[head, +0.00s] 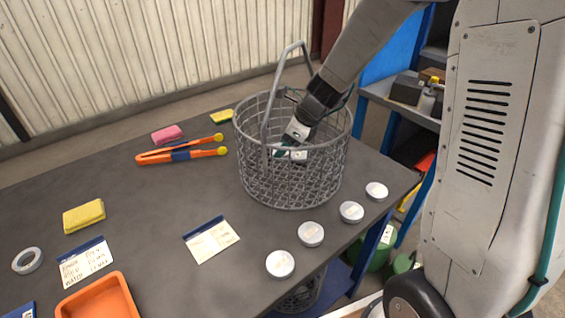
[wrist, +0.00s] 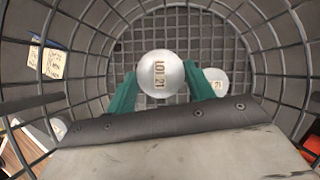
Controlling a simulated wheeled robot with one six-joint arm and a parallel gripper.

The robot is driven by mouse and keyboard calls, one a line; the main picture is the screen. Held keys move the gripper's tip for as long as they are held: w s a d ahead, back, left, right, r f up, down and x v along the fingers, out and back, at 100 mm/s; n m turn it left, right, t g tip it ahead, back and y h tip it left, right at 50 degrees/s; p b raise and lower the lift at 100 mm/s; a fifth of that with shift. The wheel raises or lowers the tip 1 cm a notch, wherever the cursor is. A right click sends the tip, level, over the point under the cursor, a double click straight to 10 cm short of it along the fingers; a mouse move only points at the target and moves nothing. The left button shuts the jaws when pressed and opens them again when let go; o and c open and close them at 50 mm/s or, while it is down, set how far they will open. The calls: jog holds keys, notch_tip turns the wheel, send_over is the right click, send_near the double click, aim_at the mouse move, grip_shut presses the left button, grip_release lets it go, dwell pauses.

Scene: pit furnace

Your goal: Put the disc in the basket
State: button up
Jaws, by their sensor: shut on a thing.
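My gripper (head: 284,152) reaches down inside the grey wire basket (head: 266,187), whose handle stands up. A second white disc (wrist: 215,80) shows behind the right finger and seems to lie inside the basket. Several similar white discs stand in a row on the table, such as the nearest one (head: 280,264).
The dark table (head: 150,215) holds orange tongs (head: 180,154), a pink sponge (head: 167,134), yellow sponges (head: 84,216), a tape roll (head: 27,260), note cards (head: 211,240) and an orange tray (head: 100,298). A shelf (head: 400,98) stands behind at right.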

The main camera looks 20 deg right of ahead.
jog(key=f, duration=0.2)
jog(key=a+f, duration=0.1)
jog(key=f, duration=0.2)
jog(key=shift+a+f, duration=0.15)
jog(key=shift+f, duration=0.6)
jog(key=o, duration=1.3)
jog(key=shift+f, duration=0.15)
jog(key=shift+o, duration=0.2)
jog(key=v, duration=1.2)
jog(key=shift+w, duration=0.1)
